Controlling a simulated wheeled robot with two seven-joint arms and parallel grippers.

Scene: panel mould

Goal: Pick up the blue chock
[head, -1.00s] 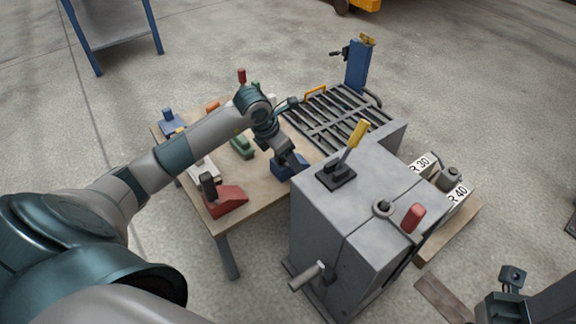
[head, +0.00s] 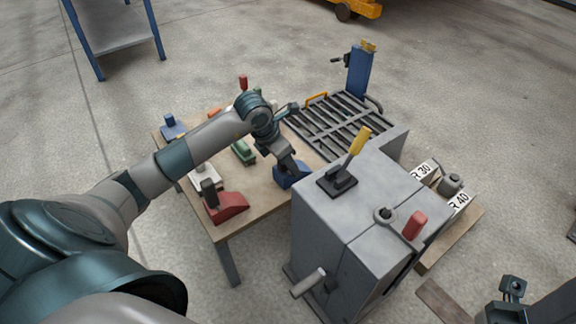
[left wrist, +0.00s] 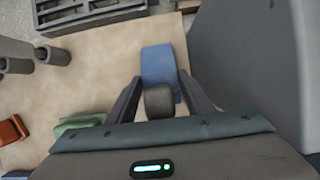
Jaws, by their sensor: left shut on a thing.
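The blue chock (head: 290,179) is at the right side of the wooden table, close to the grey machine. My left gripper (head: 286,161) comes down on it from above and is shut on its dark upright grip. In the left wrist view the blue chock (left wrist: 158,62) lies beyond the fingers, with the dark grip end (left wrist: 159,101) between them. The fingers and the machine's corner hide part of the chock in the head view. I cannot tell whether its underside touches the table.
A red chock (head: 229,208), a green chock (head: 243,152) and other small pieces stand on the table (head: 252,208). The grey machine (head: 345,225) with a yellow lever (head: 359,141) stands close on the right. A slatted rack (head: 340,124) lies behind.

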